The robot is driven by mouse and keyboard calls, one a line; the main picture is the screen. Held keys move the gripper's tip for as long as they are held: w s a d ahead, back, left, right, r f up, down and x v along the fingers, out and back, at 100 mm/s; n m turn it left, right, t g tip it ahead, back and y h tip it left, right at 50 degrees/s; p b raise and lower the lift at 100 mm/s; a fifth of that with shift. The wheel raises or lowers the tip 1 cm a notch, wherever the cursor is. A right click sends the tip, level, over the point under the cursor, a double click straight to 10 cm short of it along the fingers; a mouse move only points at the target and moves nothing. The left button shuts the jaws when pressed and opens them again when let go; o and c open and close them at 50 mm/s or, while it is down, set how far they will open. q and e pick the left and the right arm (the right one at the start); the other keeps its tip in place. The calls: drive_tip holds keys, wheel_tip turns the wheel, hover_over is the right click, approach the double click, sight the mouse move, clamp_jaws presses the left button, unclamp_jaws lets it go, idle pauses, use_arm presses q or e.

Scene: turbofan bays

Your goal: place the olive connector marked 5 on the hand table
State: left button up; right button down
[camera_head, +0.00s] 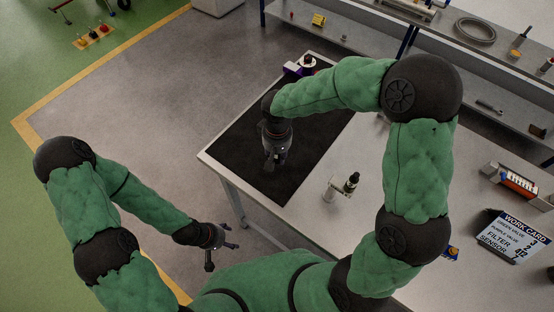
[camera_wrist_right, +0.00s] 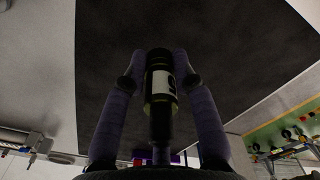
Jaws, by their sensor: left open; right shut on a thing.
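My right gripper (camera_head: 274,160) is over the dark mat (camera_head: 238,132) on the white table (camera_head: 312,205). In the right wrist view its two fingers (camera_wrist_right: 160,72) are shut on an olive connector (camera_wrist_right: 158,108), a dark cylinder with yellow-green bands. A white label with a dark mark shows on its side, but I cannot read the mark surely. The mat fills much of that view beyond the connector; I cannot tell the gap between them. In the head view the connector is mostly hidden by the gripper. My left gripper (camera_head: 217,244) is open and empty, left of the table.
A dark-topped fitting (camera_head: 351,183) stands in a pale holder (camera_head: 333,189) on the table. A purple item (camera_head: 297,70) is at the mat's far end. A work card (camera_head: 512,236) lies at the right. Shelving with parts (camera_head: 400,52) stands behind. Most of the mat is clear.

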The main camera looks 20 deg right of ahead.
sight(277, 158)
drive_tip(key=f, duration=0.2)
drive_tip(key=f+b, duration=0.1)
drive_tip(key=f, duration=0.1)
drive_tip(key=shift+w+d, duration=0.1)
drive_tip(key=shift+w, duration=0.3)
drive_tip(key=shift+f+b, duration=0.15)
drive_tip(key=shift+b, duration=0.15)
drive_tip(key=c, duration=1)
unclamp_jaws()
drive_tip(key=shift+r+p, duration=0.3)
drive_tip(key=shift+r, duration=0.15)
wheel_tip(277, 158, up, 12)
drive_tip(key=p, duration=0.3)
drive_tip(key=shift+s+f, duration=0.1)
drive_tip(key=shift+f, duration=0.15)
